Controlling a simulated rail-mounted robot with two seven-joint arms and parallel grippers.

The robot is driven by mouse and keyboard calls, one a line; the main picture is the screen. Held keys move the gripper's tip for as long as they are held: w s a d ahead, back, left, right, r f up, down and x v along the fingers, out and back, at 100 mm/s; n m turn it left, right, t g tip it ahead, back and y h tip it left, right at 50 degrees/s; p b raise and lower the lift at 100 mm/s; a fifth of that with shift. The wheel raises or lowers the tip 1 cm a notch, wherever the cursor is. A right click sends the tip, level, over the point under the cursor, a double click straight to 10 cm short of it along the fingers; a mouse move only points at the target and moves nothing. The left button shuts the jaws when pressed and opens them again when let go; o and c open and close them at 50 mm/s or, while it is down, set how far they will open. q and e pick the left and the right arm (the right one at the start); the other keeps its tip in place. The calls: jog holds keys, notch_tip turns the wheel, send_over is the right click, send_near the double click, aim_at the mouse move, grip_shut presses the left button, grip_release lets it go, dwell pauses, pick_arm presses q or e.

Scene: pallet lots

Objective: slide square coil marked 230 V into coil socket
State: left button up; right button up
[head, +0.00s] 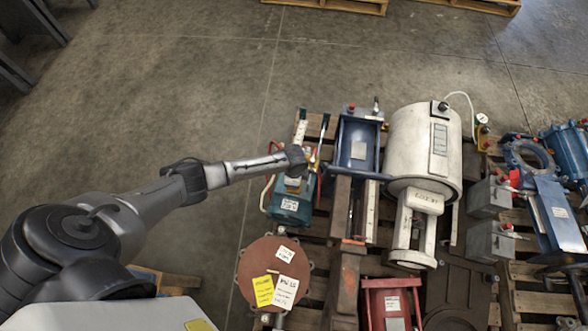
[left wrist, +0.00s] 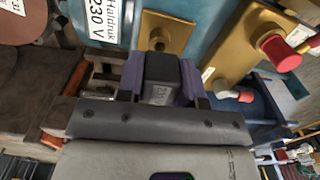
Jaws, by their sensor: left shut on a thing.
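In the left wrist view a black square coil (left wrist: 163,75) with a grey label sits between the two fingers of my left gripper (left wrist: 160,84), which is shut on it. The label print is too small to read. Just beyond the coil is a brass block (left wrist: 178,34) with a dark round part, on a teal-blue body; I cannot tell whether this is the coil socket or whether the coil touches it. In the head view my left gripper (head: 299,156) is above the teal unit (head: 291,205), and the coil is hidden there. My right gripper is not in view.
A white tag reading "Haldruk 230 V" (left wrist: 99,20) is beside the coil. A second brass block (left wrist: 235,50) carries a red knob (left wrist: 278,52) at right. In the head view, a brown disc (head: 250,262), a white cylinder (head: 408,140) and other equipment crowd the pallets.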

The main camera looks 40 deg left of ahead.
pick_arm(q)
jog(key=shift+f+b, duration=0.95)
jog(key=shift+f, duration=0.4)
jog(key=o, duration=1)
jog(key=shift+o, duration=0.2)
notch_tip(320, 180, up, 12)
jog(key=p, duration=0.7)
jog(key=shift+r+p, duration=0.25)
jog(key=shift+p, duration=0.05)
jog(key=shift+r+p, duration=0.3)
jog(key=shift+r, duration=0.4)
